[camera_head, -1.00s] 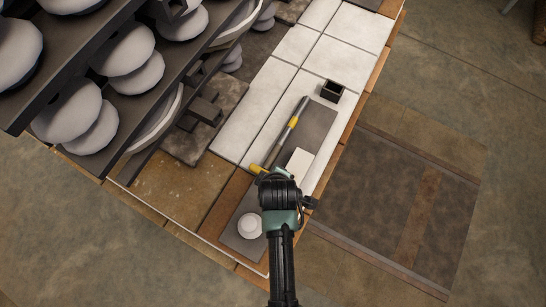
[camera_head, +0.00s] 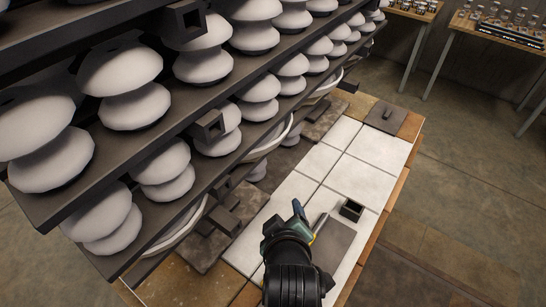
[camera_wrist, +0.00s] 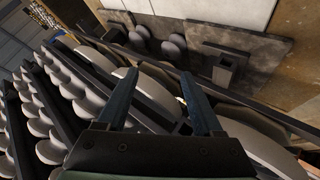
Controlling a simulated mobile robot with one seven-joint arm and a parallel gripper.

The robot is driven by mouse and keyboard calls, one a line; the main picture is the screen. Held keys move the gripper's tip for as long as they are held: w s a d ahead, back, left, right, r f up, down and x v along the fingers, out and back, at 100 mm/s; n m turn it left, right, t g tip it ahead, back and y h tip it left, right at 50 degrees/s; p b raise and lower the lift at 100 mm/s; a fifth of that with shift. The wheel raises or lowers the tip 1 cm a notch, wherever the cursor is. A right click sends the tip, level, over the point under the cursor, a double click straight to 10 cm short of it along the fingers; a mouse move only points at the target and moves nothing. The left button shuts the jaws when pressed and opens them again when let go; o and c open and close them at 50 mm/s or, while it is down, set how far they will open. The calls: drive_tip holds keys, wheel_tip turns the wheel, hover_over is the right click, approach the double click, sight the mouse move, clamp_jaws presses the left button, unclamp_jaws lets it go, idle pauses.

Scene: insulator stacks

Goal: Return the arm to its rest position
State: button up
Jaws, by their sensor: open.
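My gripper (camera_head: 309,213) is raised above the tiled bench in the head view, right of the shelving, with my black arm below it. In the wrist view its two blue-grey fingers (camera_wrist: 157,78) stand wide apart with nothing held between them. Behind the fingers in that view are shelves with white insulator discs (camera_wrist: 155,95); I cannot tell how far they are from the fingertips.
Dark shelves hold several white insulator stacks (camera_head: 125,85) at the left and top. The bench (camera_head: 362,180) bears a dark mat (camera_head: 333,246) and a small dark square holder (camera_head: 351,210). Other tables stand at upper right. Bare floor lies to the right.

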drive_tip(key=w+r+m+t, duration=0.1)
drive_tip(key=r+m+t, duration=0.15)
drive_tip(key=r, duration=0.85)
drive_tip(key=w+a+r+m+t, duration=0.15)
drive_tip(key=r+t, duration=0.25)
drive_tip(key=r, duration=0.7)
drive_tip(key=w+r+m+t, duration=0.1)
drive_tip(key=w+r+t, duration=0.15)
drive_tip(key=r, duration=0.85)
drive_tip(key=s+r+m+t, duration=0.1)
drive_tip(key=s+r+t, duration=0.3)
drive_tip(key=r, duration=0.6)
drive_tip(key=s+r+m+t, duration=0.2)
drive_tip(key=s+r+t, duration=0.2)
drive_tip(key=s+r, duration=0.4)
wheel_tip(320, 180, up, 3)
drive_tip(key=shift+s+a+f, duration=0.1)
drive_tip(key=shift+s+a, duration=0.2)
drive_tip(key=shift+a, duration=0.15)
